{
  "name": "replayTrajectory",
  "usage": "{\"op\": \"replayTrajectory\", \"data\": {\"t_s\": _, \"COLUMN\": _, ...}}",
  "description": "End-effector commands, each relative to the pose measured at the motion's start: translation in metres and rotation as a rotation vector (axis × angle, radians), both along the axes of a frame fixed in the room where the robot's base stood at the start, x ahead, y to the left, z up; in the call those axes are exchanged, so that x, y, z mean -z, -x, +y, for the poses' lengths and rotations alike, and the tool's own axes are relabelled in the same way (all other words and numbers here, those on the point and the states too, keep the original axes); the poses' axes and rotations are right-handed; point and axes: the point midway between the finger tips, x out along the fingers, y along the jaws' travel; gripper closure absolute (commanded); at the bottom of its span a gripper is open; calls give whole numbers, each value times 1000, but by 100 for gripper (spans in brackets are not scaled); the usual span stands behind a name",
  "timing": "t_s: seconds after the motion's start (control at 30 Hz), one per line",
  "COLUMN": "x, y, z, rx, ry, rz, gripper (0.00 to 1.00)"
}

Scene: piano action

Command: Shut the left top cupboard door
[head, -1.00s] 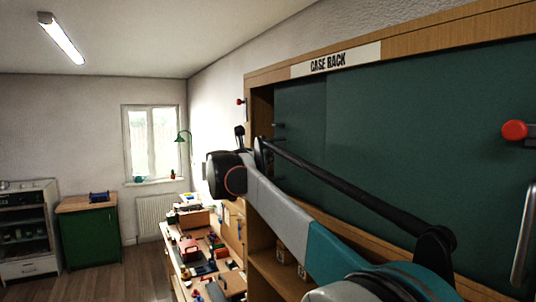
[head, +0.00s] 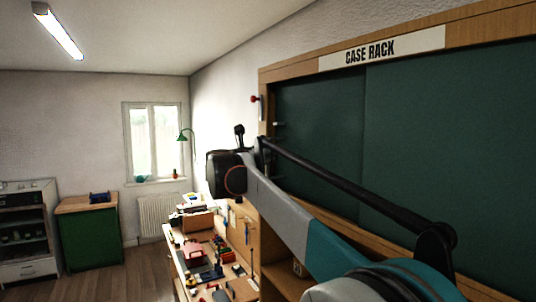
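The case rack cupboard (head: 300,68) stands at the right, with a "CASE RACK" sign along its top board. Its left dark green door panel (head: 320,135) spans from near the left post to a vertical seam. Only a narrow dark strip shows between its left edge and the post. A small metal handle (head: 279,124) sits near that edge. A second green panel (head: 450,130) lies right of the seam. My arm crosses in front of the panels and hides their lower part. My gripper's fingers cannot be made out; the arm's far joint hides that area.
A red-knobbed fitting (head: 254,99) sticks out at the left post. A workbench (head: 190,272) crowded with tools stands below and left. A green cabinet (head: 90,240) and a window are farther back. Open wooden floor (head: 140,268) lies at left.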

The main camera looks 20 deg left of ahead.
Motion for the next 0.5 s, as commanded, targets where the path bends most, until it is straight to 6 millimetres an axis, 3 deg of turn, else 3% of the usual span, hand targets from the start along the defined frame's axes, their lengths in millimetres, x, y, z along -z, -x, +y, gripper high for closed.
{"op": "replayTrajectory", "data": {"t_s": 0.33, "x": -1, "y": 1, "z": -1, "rx": 2, "ry": 1, "rz": -1, "gripper": 71}}
{"op": "replayTrajectory", "data": {"t_s": 0.5, "x": -1, "y": 16, "z": 2, "rx": 0, "ry": 1, "rz": -1, "gripper": 71}}
